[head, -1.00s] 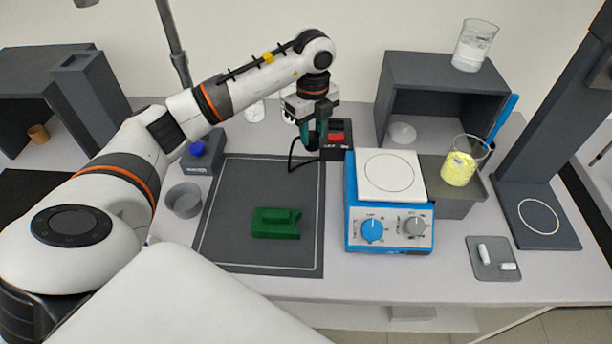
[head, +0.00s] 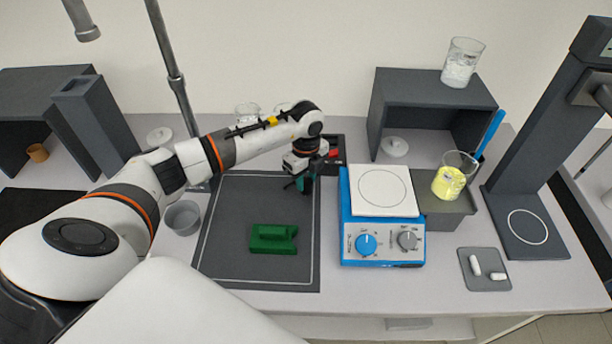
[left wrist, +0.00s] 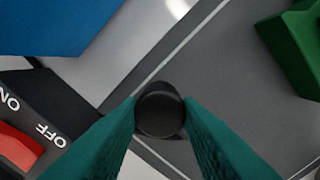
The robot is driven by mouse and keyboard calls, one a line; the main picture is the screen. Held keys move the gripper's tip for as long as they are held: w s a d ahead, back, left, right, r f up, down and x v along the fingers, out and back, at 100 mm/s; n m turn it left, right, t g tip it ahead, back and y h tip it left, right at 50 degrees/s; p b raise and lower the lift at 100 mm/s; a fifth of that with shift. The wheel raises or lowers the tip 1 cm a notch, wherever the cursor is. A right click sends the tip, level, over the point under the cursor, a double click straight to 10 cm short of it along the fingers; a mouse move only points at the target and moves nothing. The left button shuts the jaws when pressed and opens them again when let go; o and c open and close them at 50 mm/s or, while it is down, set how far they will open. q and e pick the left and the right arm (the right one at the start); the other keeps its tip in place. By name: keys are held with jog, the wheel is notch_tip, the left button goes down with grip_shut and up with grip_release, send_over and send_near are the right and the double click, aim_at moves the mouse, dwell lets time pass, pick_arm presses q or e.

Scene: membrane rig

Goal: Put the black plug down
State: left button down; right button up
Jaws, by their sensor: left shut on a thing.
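My left gripper (head: 304,186) is over the back right part of the dark grey mat (head: 235,210). In the left wrist view its two teal fingers are shut on the black plug (left wrist: 160,108), whose round end sits between the fingertips. The plug is hard to make out in the head view, and I cannot tell how far it is above the mat. The switch box (left wrist: 50,120) with a red ON/OFF switch (left wrist: 18,148) is beside the gripper; in the head view it stands behind, partly hidden by the arm. My right gripper is not in view.
A green block (head: 273,239) lies on the mat's front half. A blue hotplate (head: 383,250) with a white top stands right of the mat. A grey round dish (head: 183,217) is at the left. The mat's left part is clear.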

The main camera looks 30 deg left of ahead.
aim_at(306, 181)
pick_arm(q)
jog(key=shift+f, duration=0.2)
jog(key=c, duration=1)
grip_release()
jog(key=shift+r, duration=0.1)
jog(key=shift+c, duration=0.2)
jog(key=shift+r, duration=0.25)
notch_tip(306, 181, up, 12)
jog(key=b, duration=0.3)
jog(key=shift+b, duration=0.4)
jog(key=shift+f, duration=0.2)
